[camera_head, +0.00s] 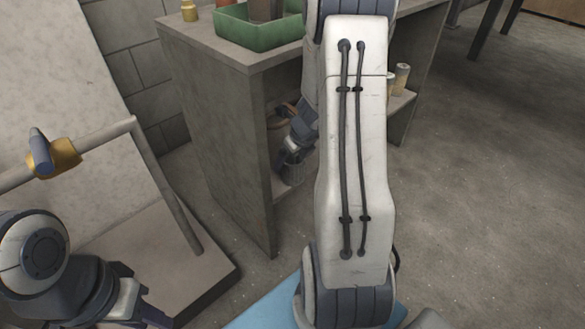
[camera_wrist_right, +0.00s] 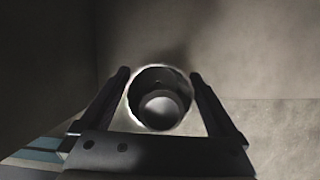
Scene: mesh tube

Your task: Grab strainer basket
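The strainer basket shows in the right wrist view as a round, hollow grey tube (camera_wrist_right: 160,80) with a bright rim, seen from above. My right gripper (camera_wrist_right: 160,76) has its two dark fingers on either side of the tube, with narrow gaps beside it; firm contact is not visible. In the head view the right gripper (camera_head: 294,156) is low inside the cabinet, with the grey basket (camera_head: 293,175) just beneath it, partly hidden by my gripper and arm. My left gripper (camera_head: 142,300) is at the lower left, its fingers apart and empty, away from the basket.
The concrete cabinet (camera_head: 222,130) has a side wall left of my right arm. A green tray (camera_head: 258,35) and a yellow bottle (camera_head: 189,10) stand on top. A brownish ring (camera_head: 284,112) is inside. A pipe rail (camera_head: 105,134) is at left. Floor at right (camera_head: 480,200) is clear.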

